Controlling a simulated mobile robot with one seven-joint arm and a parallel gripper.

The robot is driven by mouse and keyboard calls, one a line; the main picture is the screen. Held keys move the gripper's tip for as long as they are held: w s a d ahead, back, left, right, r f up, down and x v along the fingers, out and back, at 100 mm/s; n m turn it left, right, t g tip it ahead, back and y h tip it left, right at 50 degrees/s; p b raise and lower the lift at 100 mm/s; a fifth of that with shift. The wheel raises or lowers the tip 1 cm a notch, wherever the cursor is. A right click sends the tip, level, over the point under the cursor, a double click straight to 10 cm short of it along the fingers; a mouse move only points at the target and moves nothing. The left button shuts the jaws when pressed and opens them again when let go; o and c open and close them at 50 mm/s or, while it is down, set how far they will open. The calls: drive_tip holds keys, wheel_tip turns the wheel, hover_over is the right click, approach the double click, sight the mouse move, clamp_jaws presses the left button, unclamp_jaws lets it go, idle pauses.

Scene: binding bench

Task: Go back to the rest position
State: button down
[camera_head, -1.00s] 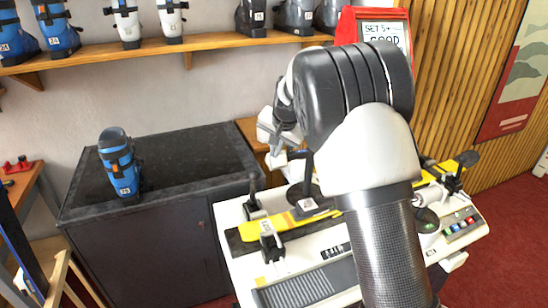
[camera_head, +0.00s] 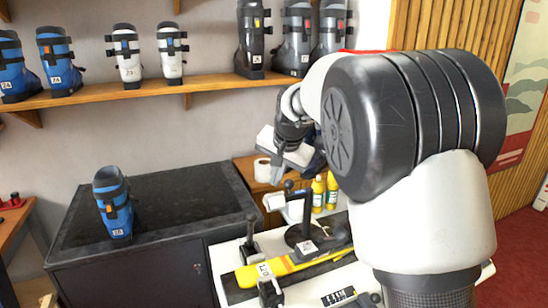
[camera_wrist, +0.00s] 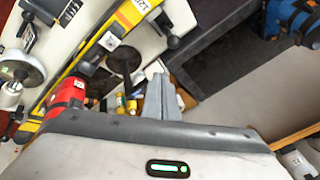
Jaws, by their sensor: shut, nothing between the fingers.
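My gripper (camera_wrist: 160,90) is shut and empty; its two grey fingers lie together in the wrist view, above the bench and its tools. In the camera_head view its white hand (camera_head: 284,148) is held in the air at the middle, left of my large bent arm, and the fingertips are hard to make out. The white binding bench (camera_head: 318,288) is below, with a yellow ski (camera_head: 268,270) clamped across it. My arm hides the bench's right side.
A blue ski boot (camera_head: 115,208) stands on the dark cabinet (camera_head: 170,203) at left. Several boots line the wooden shelf (camera_head: 105,97). Yellow bottles (camera_head: 318,193) and a white roll (camera_head: 262,170) are behind the bench. A red object (camera_wrist: 67,95) shows in the wrist view.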

drive_tip(key=s+d+r+n, duration=0.1)
drive_tip(key=s+d+r, duration=0.3)
drive_tip(key=s, duration=0.5)
drive_tip(key=s+d+r+n, duration=0.1)
drive_tip(key=s+d+r, duration=0.2)
drive_tip(key=s+d, duration=0.45)
drive_tip(key=s+d+f+n+h, duration=0.1)
drive_tip(key=s+f, duration=0.1)
drive_tip(key=s, duration=0.8)
drive_tip(key=s+d+f+n, duration=0.1)
drive_tip(key=s+d+f, duration=0.1)
drive_tip(key=s, duration=0.8)
drive_tip(key=shift+f+n+h, duration=0.4)
drive_tip(key=shift+f, duration=0.3)
drive_tip(key=shift+d, duration=0.2)
